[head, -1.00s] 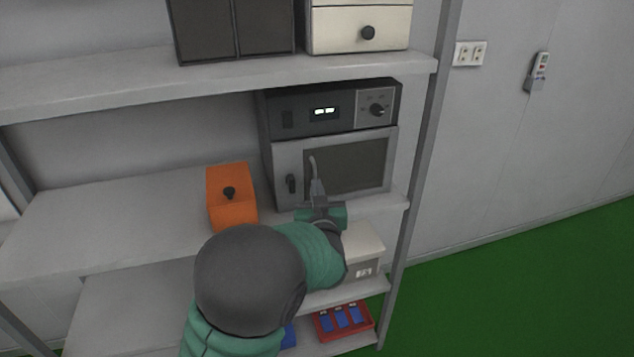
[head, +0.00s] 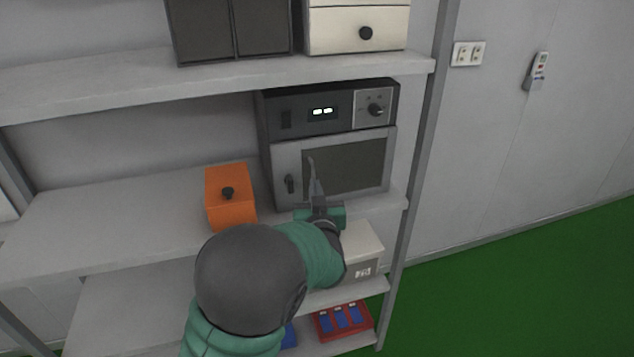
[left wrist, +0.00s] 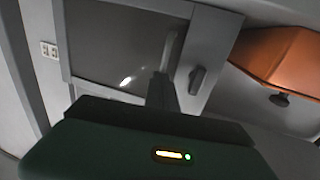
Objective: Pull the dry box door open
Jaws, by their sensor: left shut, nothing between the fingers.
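The dry box (head: 275,120) stands on the middle shelf, with a dark control panel above a grey door (head: 287,155) with a dark window. The door looks closed. Its dark handle (head: 290,184) is on the left side of the door; it also shows in the left wrist view (left wrist: 197,80). My left gripper (head: 312,165) is shut and empty, in front of the door and to the right of the handle in the head view. In the left wrist view its fingers (left wrist: 170,55) appear over the window, left of the handle and apart from it. My right gripper is not in view.
An orange box (head: 230,205) with a dark knob sits left of the dry box. A white box (head: 362,250) and a red tray (head: 318,325) with blue items are below. A shelf post (head: 420,150) stands at the right. The middle shelf is bare at left.

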